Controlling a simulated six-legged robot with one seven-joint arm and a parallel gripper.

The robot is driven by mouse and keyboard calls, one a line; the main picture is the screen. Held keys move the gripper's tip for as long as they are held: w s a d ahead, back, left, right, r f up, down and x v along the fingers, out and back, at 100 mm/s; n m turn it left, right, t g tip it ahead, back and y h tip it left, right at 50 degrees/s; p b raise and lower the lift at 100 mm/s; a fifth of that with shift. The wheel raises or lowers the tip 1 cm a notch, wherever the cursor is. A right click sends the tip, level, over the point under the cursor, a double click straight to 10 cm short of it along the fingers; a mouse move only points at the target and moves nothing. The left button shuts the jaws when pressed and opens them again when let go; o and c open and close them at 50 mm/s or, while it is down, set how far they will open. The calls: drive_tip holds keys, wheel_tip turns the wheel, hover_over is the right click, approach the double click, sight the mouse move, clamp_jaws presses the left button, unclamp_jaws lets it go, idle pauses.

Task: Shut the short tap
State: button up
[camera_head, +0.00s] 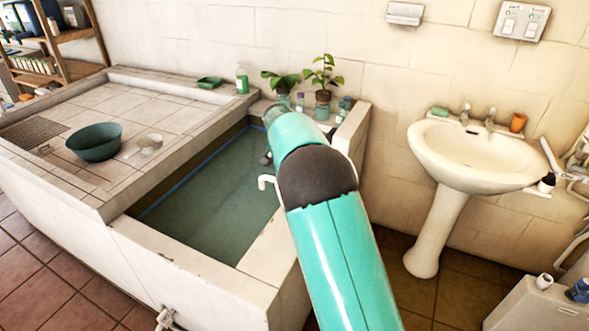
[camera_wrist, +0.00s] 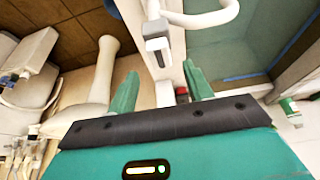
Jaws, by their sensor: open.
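A tap with a white curved spout (camera_wrist: 205,16) shows at the top of the wrist view, beside the water tank. A grey-and-white lever-like part (camera_wrist: 157,45) stands close to it. In the head view, the white spout (camera_head: 267,181) pokes out left of my arm over the tank; my arm hides the rest of the tap. My gripper (camera_wrist: 160,70) is open, its green fingers apart and empty. The lever-like part lies just ahead of the gap between the fingertips. I cannot tell whether this tap is the short one.
The tiled tank (camera_head: 255,262) holds greenish water. Potted plants (camera_head: 322,78) and bottles stand on its back ledge. A green bowl (camera_head: 94,141) sits on the left slab. A white pedestal washbasin (camera_head: 475,155) with two small taps stands right; floor shows between it and my arm.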

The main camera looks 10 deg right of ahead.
drive_tip(key=v, duration=0.9)
drive_tip(key=s+d+r+n+y, duration=0.15)
drive_tip(key=s+r, duration=0.35)
drive_tip(key=s, duration=0.5)
drive_tip(key=s+d+r+n+y, duration=0.1)
drive_tip(key=s+d+r+n, duration=0.3)
drive_tip(key=s, duration=0.7)
drive_tip(key=s+a+f+n+t, duration=0.1)
drive_tip(key=s, duration=1)
drive_tip(key=s+a+f+n+t, duration=0.1)
drive_tip(key=s+f, duration=0.1)
drive_tip(key=s, duration=0.9)
drive_tip(key=shift+s+f, duration=0.25)
drive_tip(key=shift+f, duration=0.1)
